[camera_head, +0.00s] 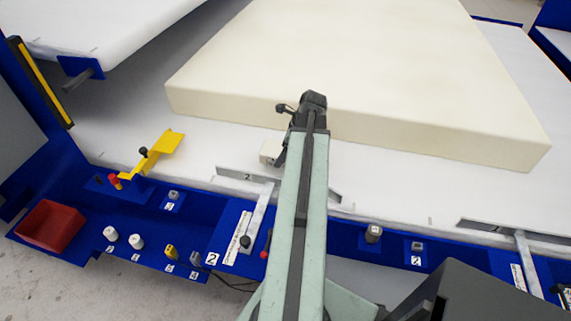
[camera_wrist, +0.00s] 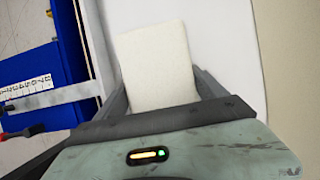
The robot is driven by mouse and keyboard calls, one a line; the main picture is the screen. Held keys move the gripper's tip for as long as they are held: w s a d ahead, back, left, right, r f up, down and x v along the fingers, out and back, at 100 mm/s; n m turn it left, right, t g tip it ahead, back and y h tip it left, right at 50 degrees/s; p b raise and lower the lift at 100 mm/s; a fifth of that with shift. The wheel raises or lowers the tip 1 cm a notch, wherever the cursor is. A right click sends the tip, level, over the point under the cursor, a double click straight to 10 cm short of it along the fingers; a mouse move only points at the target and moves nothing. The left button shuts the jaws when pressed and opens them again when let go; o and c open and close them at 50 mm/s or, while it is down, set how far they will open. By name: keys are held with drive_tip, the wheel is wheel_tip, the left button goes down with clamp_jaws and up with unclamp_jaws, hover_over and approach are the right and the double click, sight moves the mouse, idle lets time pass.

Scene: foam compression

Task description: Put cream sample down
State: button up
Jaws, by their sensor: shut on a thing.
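The cream sample (camera_wrist: 158,65) is a small pale block in the wrist view, standing out between the two fingers of my gripper (camera_wrist: 160,95). My gripper is shut on it. In the head view the cream sample (camera_head: 270,152) shows as a small pale block just left of my gripper (camera_head: 283,150), over the white surface in front of the big foam block. The arm hides part of the gripper and the sample. I cannot tell whether the sample touches the white surface.
A large cream foam block (camera_head: 350,60) lies behind my gripper on the white table (camera_head: 110,130). A blue front ledge (camera_head: 200,225) holds small numbered samples, a ruler arm (camera_head: 250,225) and a red bin (camera_head: 50,225). A yellow bracket (camera_head: 155,152) stands at left.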

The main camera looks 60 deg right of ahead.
wheel_tip(320, 180, down, 4)
drive_tip(key=b, duration=0.3)
drive_tip(key=shift+b, duration=0.4)
drive_tip(key=shift+r, duration=0.25)
drive_tip(key=shift+f, duration=0.15)
drive_tip(key=o, duration=1.4)
